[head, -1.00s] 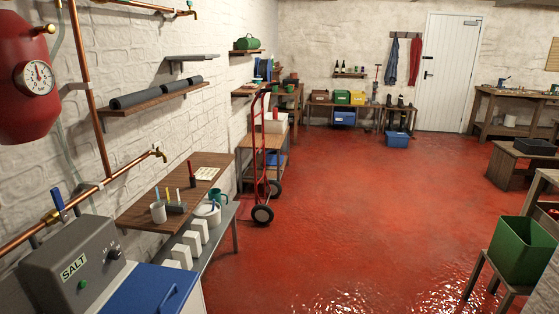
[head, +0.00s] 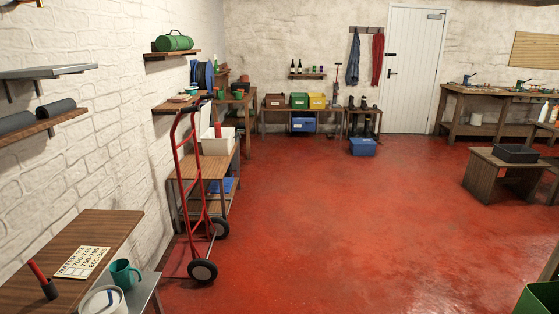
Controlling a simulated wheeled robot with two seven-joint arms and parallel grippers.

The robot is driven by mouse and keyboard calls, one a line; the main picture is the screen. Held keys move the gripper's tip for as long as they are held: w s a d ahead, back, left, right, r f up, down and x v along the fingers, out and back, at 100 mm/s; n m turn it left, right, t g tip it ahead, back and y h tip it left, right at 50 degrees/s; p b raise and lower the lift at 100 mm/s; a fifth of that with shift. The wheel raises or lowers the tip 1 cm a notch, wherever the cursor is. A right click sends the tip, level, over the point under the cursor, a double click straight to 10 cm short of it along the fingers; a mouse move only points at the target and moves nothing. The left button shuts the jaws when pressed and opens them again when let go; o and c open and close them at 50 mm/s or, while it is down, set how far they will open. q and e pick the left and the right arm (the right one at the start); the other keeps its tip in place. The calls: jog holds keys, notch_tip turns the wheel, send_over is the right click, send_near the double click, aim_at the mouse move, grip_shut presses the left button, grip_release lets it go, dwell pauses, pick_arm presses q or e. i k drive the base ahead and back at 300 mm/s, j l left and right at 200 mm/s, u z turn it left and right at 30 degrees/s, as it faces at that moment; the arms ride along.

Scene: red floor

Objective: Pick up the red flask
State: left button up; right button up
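I cannot pick out a red flask for certain. A small red upright item (head: 217,131) shows at the white box (head: 216,144) on the wooden bench behind the hand truck; it is too small to tell what it is. A slim red-topped item (head: 37,271) stands in a dark holder on the near left wooden shelf (head: 100,228). Neither of my grippers is in view.
A red hand truck (head: 187,200) stands against the left bench, its wheels on the floor. A teal mug (head: 124,274) and a white pot (head: 103,300) are at the near left. A green bin (head: 538,299) is at the lower right. The middle red floor (head: 350,220) is clear.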

aim_at(218, 135)
jog(key=i, duration=2.3)
jog(key=i+l+u, duration=0.1)
jog(key=i+u, duration=0.2)
jog(key=i, duration=0.25)
jog(key=i+l+u, duration=0.25)
jog(key=i, duration=0.3)
jog(key=i+l+u, duration=0.3)
jog(key=i, duration=0.25)
jog(key=i+l+u, duration=0.25)
jog(key=i+l, duration=0.2)
jog(key=u, duration=0.3)
jog(key=i+l+u, duration=0.15)
jog(key=u, duration=0.35)
jog(key=i+l+u, duration=0.1)
jog(key=l+u, duration=0.6)
jog(key=u, duration=0.25)
jog(key=i, duration=0.05)
